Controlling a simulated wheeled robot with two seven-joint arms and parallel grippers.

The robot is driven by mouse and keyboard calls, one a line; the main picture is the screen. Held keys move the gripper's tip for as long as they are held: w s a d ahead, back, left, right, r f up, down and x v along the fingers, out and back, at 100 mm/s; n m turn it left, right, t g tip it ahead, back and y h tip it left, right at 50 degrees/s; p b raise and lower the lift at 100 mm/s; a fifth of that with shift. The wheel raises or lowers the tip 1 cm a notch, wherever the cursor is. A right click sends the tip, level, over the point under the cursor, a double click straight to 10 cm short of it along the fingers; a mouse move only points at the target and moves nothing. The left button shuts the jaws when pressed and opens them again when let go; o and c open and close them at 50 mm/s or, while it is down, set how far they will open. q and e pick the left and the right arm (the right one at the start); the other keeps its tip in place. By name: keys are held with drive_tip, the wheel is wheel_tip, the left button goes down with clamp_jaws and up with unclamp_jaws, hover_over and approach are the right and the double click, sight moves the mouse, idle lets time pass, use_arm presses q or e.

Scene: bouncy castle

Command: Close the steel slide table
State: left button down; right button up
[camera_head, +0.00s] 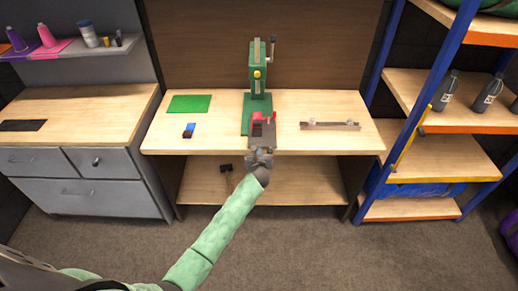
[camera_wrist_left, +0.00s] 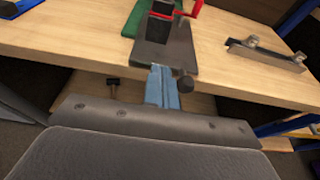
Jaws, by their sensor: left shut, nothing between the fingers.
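The steel slide table (camera_head: 262,136) is a dark grey plate with red parts on it, sticking out toward me from the base of a green press (camera_head: 258,75) on the wooden workbench. In the left wrist view the plate (camera_wrist_left: 178,56) reaches to the bench's front edge, with a dark round knob (camera_wrist_left: 184,84) at its near right corner. My left gripper (camera_head: 260,153) is at the plate's near end. Its bluish fingers (camera_wrist_left: 162,78) are shut and empty, pointing at the front edge, left of the knob. I cannot tell if they touch. My right gripper is not in view.
A metal bar with clamps (camera_head: 330,126) lies right. A grey drawer cabinet (camera_head: 75,180) stands left, a blue-framed shelf (camera_head: 433,140) right. Floor in front is clear.

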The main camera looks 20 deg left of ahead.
use_arm(q)
approach(259, 134)
drive_tip(key=shift+w+a+f, duration=0.15)
drive_tip(key=shift+w+f, duration=0.55)
drive_tip(key=shift+f, duration=0.2)
drive_tip(key=b+x, duration=0.2)
drive_tip(key=x, duration=0.1)
drive_tip(key=shift+w+a+r, duration=0.1)
drive_tip(key=shift+w+r, duration=0.05)
drive_tip(key=shift+w, duration=0.1)
drive_tip(key=shift+w+a+r, duration=0.15)
drive_tip(key=shift+w+a, duration=0.05)
drive_tip(key=shift+w, duration=0.4)
